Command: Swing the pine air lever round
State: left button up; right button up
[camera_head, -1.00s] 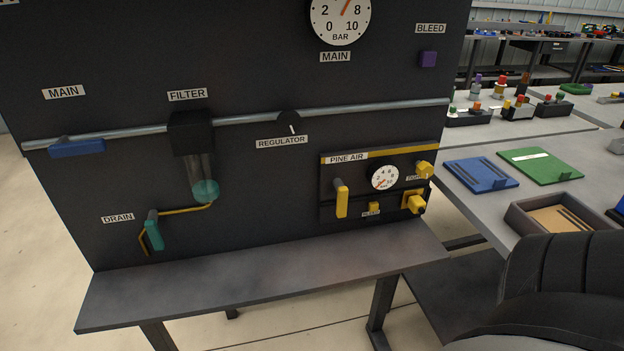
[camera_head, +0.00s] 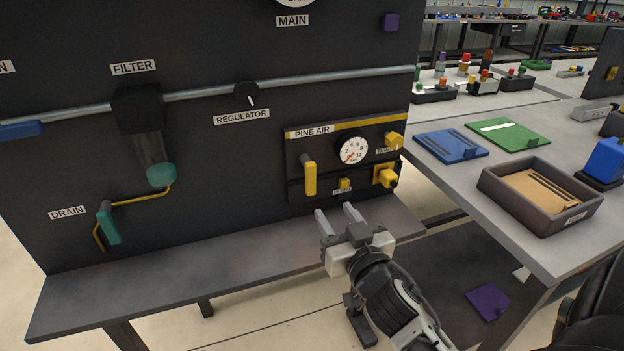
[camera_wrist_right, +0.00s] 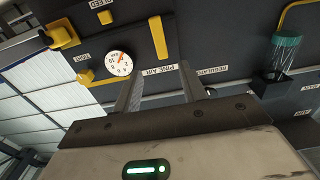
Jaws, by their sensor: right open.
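The pine air lever (camera_head: 310,177) is a yellow handle hanging straight down at the left of the PINE AIR panel (camera_head: 294,193) on the dark board. It also shows in the right wrist view (camera_wrist_right: 158,38), which sees the panel upside down. My right gripper (camera_head: 337,214) is open and empty, below the panel and a little below and to the right of the lever, apart from it. Its two fingers (camera_wrist_right: 158,88) show in the right wrist view with nothing between them. My left gripper is not in view.
The panel also carries a gauge (camera_head: 353,150), a small yellow bleed knob (camera_head: 344,184) and yellow fittings (camera_head: 386,176). A grey shelf (camera_head: 200,258) runs below the board. A table with a brown tray (camera_head: 487,182) stands at right. A teal drain handle (camera_head: 108,226) is at left.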

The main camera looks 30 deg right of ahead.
aim_at(312, 179)
jog(key=p+x, duration=0.1)
jog(key=x, duration=1.3)
jog(key=shift+a, duration=0.1)
grip_shut()
